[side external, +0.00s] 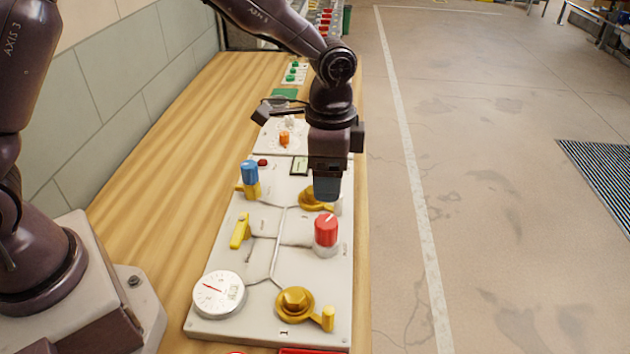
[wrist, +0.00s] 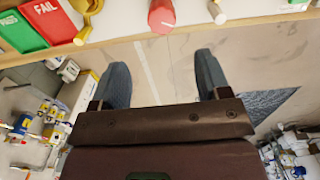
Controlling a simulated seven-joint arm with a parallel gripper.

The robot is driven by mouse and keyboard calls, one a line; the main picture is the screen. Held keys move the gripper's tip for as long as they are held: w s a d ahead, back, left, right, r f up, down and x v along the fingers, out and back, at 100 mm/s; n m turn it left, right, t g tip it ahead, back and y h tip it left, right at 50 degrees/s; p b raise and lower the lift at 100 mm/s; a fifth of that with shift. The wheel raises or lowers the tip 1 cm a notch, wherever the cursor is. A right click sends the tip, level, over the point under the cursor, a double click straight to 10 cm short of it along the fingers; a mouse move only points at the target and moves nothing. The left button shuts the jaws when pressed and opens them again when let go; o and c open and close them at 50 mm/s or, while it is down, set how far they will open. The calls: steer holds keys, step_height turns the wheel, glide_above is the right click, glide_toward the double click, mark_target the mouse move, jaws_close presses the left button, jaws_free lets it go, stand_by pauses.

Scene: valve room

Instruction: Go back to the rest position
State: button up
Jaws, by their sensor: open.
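My gripper (side external: 327,188) hangs pointing down over the far right part of the white valve panel (side external: 262,262). In the wrist view its two grey fingers (wrist: 163,82) stand apart with nothing between them. In the side view the gripper partly hides a yellow valve handle (side external: 309,198). A red knob (side external: 326,231) stands just nearer than the gripper, and it also shows in the wrist view (wrist: 161,16). I cannot tell from the side view how high the fingertips are above the panel.
The panel also bears a blue-topped valve (side external: 249,173), a yellow lever (side external: 240,231), a round gauge (side external: 218,294) and a yellow valve (side external: 295,302). Behind it is a board with an orange knob (side external: 284,138). The wooden bench (side external: 150,160) is clear at left, beside the wall.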

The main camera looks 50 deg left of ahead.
steer(key=s+a+r+n+t, duration=0.3)
steer(key=s+a+r+n, duration=0.1)
steer(key=s+r, duration=0.4)
steer(key=s+a+r+n+t, duration=0.2)
steer(key=s+a+r+n, duration=0.3)
steer(key=s, duration=0.7)
step_height(320, 180, up, 4)
steer(key=shift+s+a+f+t, duration=0.2)
steer(key=shift+s+a+t, duration=0.2)
steer(key=shift+a, duration=0.8)
